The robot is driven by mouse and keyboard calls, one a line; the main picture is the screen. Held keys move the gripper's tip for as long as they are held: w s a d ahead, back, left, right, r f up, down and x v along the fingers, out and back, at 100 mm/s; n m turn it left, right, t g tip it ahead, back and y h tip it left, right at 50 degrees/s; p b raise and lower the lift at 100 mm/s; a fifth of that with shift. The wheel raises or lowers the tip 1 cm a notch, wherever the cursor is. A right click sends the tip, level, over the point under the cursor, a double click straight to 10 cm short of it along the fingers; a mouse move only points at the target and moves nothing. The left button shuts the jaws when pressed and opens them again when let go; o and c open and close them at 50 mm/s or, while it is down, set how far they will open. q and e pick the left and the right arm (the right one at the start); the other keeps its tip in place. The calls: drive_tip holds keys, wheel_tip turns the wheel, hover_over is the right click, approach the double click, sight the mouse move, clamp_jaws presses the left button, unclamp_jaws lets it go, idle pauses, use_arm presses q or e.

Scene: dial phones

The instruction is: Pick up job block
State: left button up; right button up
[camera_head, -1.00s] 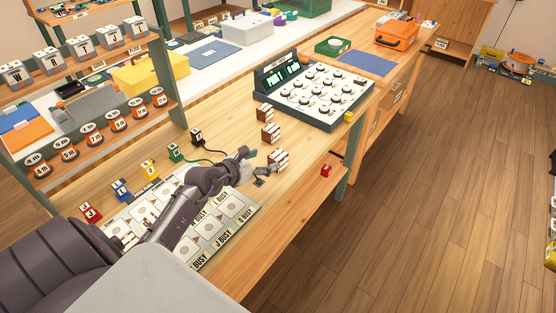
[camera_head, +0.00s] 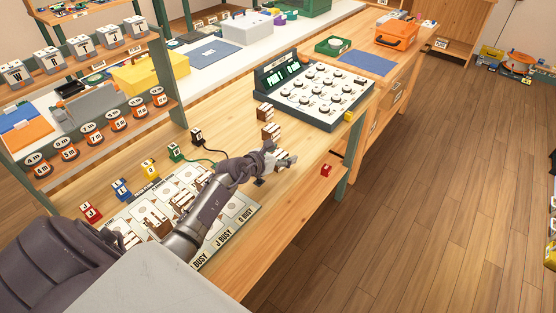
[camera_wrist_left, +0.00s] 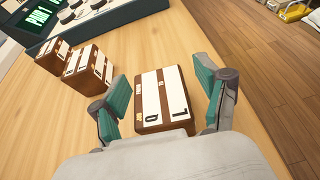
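A brown job block with white label strips (camera_wrist_left: 163,98) lies between the two teal-padded fingers of my left gripper (camera_wrist_left: 160,100) in the left wrist view. The fingers stand open on either side of it, with a small gap at each side. In the head view my left gripper (camera_head: 277,160) covers most of this block. Two more brown-and-white job blocks stand in a row beyond it, the middle one (camera_head: 270,132) and the far one (camera_head: 265,112). They also show at the upper left of the wrist view. My right gripper is not in view.
A dial console (camera_head: 318,92) with a green display stands behind the blocks. A board with printed spaces (camera_head: 237,212) lies under my left arm. Small coloured plugs, such as the yellow one (camera_head: 150,170), line the board's far side.

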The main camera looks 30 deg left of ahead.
use_arm(q)
drive_tip(key=c, duration=1.1)
drive_tip(key=shift+c, duration=0.4)
drive_tip(key=shift+r, duration=0.1)
